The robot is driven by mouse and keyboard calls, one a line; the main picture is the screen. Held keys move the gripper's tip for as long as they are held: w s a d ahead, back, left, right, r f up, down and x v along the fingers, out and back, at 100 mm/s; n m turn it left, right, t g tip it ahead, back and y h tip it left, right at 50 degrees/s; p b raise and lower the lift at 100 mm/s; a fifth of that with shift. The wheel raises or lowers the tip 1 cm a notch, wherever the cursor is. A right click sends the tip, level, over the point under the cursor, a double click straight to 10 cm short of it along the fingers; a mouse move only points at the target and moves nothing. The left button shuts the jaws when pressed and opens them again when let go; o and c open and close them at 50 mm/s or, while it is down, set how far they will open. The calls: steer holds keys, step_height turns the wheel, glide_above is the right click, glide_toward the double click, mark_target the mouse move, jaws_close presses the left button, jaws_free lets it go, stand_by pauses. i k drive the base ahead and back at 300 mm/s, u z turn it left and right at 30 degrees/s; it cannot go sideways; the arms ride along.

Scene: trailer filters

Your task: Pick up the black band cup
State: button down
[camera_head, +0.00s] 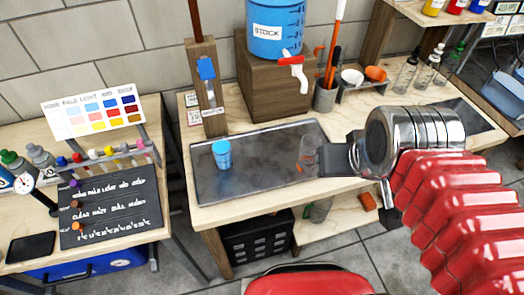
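My gripper (322,161) reaches in from the right over the right part of the dark metal tray (262,174). Its dark jaws point left, right beside a clear, reddish-tinted cup (308,152). I cannot tell whether the jaws touch or hold that cup, or how far apart they are. No black band can be made out on it; its right side is hidden by the gripper. A light-blue cup (222,154) stands upright on the left part of the tray, well apart from my gripper.
A wooden block (272,88) bearing a blue STOCK tank (275,28) with a red-and-white tap (292,70) stands behind the tray. A wooden post (206,90) rises at back left. A grey pot (325,95) of tools and several bottles stand behind my arm. The tray's middle is clear.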

mark_target(221, 146)
steer(key=u, duration=0.35)
steer(key=k, duration=0.9)
steer(key=u, duration=0.55)
steer(key=k, duration=0.45)
steer(key=u, duration=0.15)
steer(key=i, duration=1.45)
steer(key=u, duration=0.6)
